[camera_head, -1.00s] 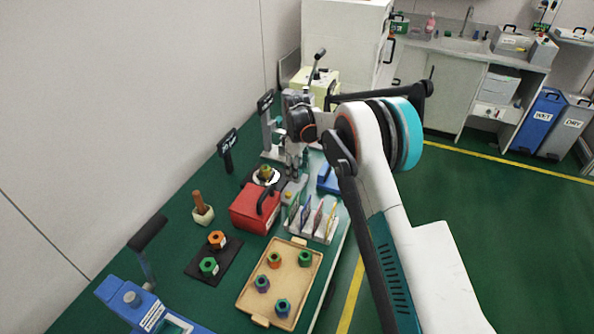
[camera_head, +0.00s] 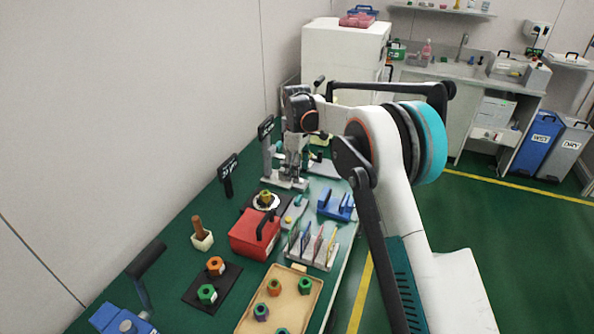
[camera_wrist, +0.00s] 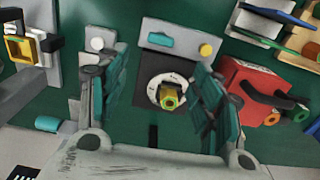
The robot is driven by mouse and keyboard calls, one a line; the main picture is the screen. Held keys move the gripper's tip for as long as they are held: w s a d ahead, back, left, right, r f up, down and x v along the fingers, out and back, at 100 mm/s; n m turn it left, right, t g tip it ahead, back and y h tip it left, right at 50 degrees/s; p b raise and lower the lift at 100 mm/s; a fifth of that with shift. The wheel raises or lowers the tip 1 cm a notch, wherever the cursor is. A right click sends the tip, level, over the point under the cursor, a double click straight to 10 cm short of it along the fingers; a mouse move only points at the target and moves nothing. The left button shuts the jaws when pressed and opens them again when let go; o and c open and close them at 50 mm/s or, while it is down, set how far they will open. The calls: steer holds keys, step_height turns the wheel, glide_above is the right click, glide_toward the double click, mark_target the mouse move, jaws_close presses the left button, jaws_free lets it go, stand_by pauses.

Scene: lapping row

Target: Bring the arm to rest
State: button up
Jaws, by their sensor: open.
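My arm reaches over the green bench (camera_head: 172,245) from the right in the head view. My gripper (camera_head: 291,172) hangs at its far end, pointing down above the back part of the bench. In the wrist view my gripper (camera_wrist: 158,100) has its two teal-padded fingers spread wide with nothing between them. Below and beyond the fingers, a yellow-green hex piece (camera_wrist: 169,98) sits on a round white dial on a dark plate. The same piece (camera_head: 265,196) shows in the head view, apart from the gripper.
A red box with a black handle (camera_head: 255,232) stands close by. A rack of upright plates (camera_head: 313,250), a blue rack (camera_head: 337,205) and a tan tray (camera_head: 296,299) with several hex pieces are along the right side. Black signs (camera_head: 228,172) stand at the wall side. The green floor at right is open.

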steer(key=shift+r, duration=0.1)
steer(key=s+d+r+m+t, duration=0.2)
steer(key=s+d+r+m, duration=0.2)
steer(key=s+d+r, duration=0.45)
steer(key=s+d+r+m+t, duration=0.1)
steer(key=s+d+r+m, duration=0.2)
steer(key=s+d+r, duration=0.55)
steer(key=s+d+f+m+t, duration=0.1)
steer(key=s+d+m+t, duration=0.1)
steer(key=s, duration=1.1)
steer(key=s+d+f+m+t, duration=0.1)
steer(key=s+d+m, duration=0.3)
steer(key=s, duration=1)
steer(key=shift+d+m+t, duration=0.3)
steer(key=shift+m+t, duration=0.3)
